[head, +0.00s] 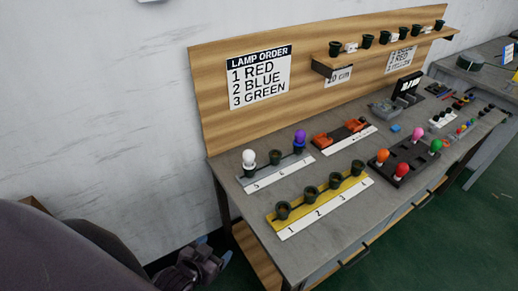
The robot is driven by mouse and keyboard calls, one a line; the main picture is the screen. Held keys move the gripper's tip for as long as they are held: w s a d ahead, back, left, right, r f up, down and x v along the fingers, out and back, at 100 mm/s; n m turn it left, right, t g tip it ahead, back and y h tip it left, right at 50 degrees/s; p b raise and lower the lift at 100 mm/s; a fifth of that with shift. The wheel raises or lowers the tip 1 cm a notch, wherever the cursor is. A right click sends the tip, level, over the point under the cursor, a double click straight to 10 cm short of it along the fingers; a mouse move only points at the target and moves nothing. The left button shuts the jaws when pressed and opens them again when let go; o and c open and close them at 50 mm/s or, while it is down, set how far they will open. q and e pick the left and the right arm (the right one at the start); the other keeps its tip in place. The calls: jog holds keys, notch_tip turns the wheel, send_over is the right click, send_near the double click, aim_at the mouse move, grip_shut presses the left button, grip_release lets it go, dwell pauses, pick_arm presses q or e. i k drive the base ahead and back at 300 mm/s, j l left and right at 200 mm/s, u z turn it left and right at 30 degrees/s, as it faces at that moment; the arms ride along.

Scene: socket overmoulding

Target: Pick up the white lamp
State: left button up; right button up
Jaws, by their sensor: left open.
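The white lamp (248,157) stands upright in a dark socket at position 5, on the left end of the back strip (280,174) on the workbench. My left gripper (222,258) is at the bottom of the head view, low beside the bench's left end. It is open, empty and well apart from the lamp. My right gripper is not in view.
A purple lamp (300,137) stands on the same strip. In front is a yellow strip (318,205) with dark sockets. A dark tray (408,160) holds several coloured lamps. A wooden back panel (215,90) with a lamp order sign (259,76) rises behind.

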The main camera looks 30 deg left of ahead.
aim_at(248, 156)
jog(key=k+u, duration=0.1)
jog(key=u, duration=0.35)
jog(key=k+j+u, duration=0.1)
jog(key=u, duration=0.85)
jog(key=k+j+u, duration=0.1)
jog(key=u, duration=0.35)
jog(key=j, duration=0.1)
